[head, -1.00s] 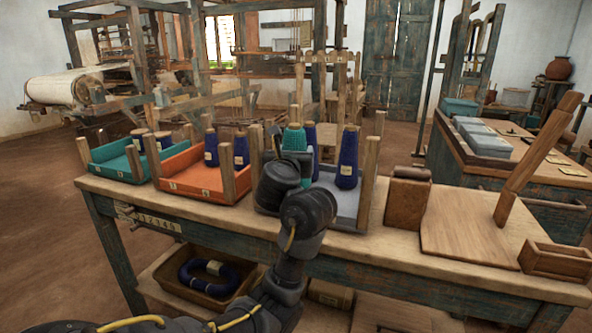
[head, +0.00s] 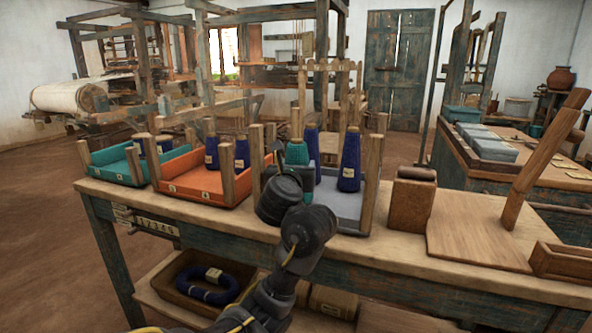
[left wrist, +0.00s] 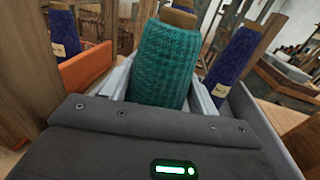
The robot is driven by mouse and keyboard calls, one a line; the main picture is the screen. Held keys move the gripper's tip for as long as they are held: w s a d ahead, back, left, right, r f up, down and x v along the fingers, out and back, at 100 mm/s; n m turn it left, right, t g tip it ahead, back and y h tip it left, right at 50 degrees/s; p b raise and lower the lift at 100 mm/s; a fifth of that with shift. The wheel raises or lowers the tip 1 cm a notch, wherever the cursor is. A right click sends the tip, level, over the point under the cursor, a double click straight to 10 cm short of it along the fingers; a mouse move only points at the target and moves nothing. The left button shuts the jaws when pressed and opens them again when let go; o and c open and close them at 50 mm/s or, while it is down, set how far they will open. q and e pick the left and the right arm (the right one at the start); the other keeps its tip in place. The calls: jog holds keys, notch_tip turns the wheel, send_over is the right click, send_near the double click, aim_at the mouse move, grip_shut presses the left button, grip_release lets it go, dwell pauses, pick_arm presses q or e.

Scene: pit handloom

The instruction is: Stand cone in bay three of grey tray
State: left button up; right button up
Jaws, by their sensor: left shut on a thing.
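A teal yarn cone (head: 297,154) stands upright between the fingers of my left gripper (head: 291,172). The left wrist view also shows the teal cone (left wrist: 165,62), with a pale finger on each side of it. The grey tray (head: 340,204) is on the bench, with wooden corner posts. My gripper and the cone are over its left part. Two dark blue cones, one at the front right (head: 350,160) and one behind (head: 312,148), stand in the tray. My wrist hides the tray's front left, and I cannot tell whether the teal cone's base touches the floor. My right gripper is not in view.
An orange tray (head: 195,183) and a teal tray (head: 112,170), both holding blue cones, stand left of the grey tray. A wooden block (head: 411,200) and a board with a slanted post (head: 475,235) lie to the right. The tray posts rise close to my gripper.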

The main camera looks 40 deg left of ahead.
pick_arm(q)
jog(key=o, duration=1.1)
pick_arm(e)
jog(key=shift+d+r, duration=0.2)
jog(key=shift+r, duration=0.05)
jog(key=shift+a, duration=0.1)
